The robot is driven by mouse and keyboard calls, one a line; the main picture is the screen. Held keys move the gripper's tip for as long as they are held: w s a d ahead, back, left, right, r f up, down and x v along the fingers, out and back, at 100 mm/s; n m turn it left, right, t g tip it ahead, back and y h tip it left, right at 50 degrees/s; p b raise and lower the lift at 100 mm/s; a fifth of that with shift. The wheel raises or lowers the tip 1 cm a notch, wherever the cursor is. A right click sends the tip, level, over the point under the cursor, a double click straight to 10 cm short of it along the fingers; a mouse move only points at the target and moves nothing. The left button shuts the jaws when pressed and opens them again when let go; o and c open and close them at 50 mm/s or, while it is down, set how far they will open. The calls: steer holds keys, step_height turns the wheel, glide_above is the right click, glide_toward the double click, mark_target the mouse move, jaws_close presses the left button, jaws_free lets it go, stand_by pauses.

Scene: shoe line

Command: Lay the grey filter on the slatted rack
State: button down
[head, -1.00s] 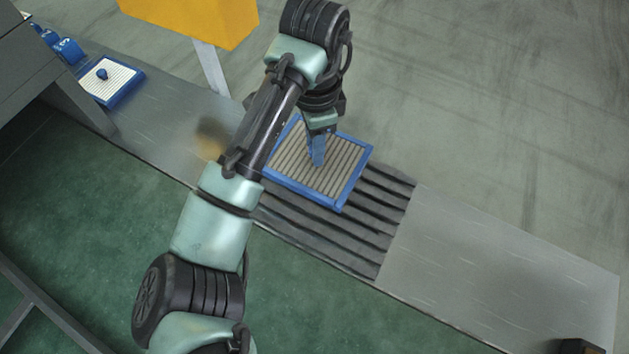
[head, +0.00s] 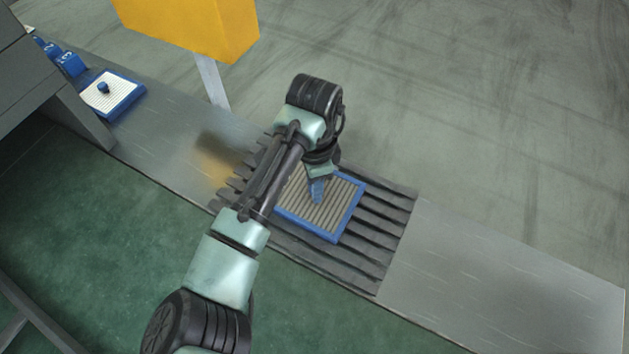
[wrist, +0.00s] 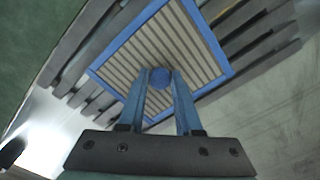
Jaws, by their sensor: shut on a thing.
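The grey filter (head: 335,205) is a square panel with grey-beige pleats in a blue frame. It is over the middle of the dark slatted rack (head: 385,240), roughly flat; I cannot tell if it touches the slats. My gripper (head: 317,192) is shut on the filter's round blue knob, which shows between the blue fingers in the wrist view. There the filter (wrist: 190,42) has rack slats (wrist: 265,35) showing beyond its edges. My arm hides the filter's left part in the head view.
Another blue-framed filter (head: 112,95), with paler pleats and a knob, lies on the metal line at upper left by a grey housing (head: 40,75). A yellow box (head: 190,25) on a post stands behind the line. The metal surface (head: 500,270) right of the rack is mostly bare.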

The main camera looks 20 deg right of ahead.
steer(key=c, duration=0.6)
jaws_free()
step_height(320, 180, up, 12)
steer(key=p, duration=0.1)
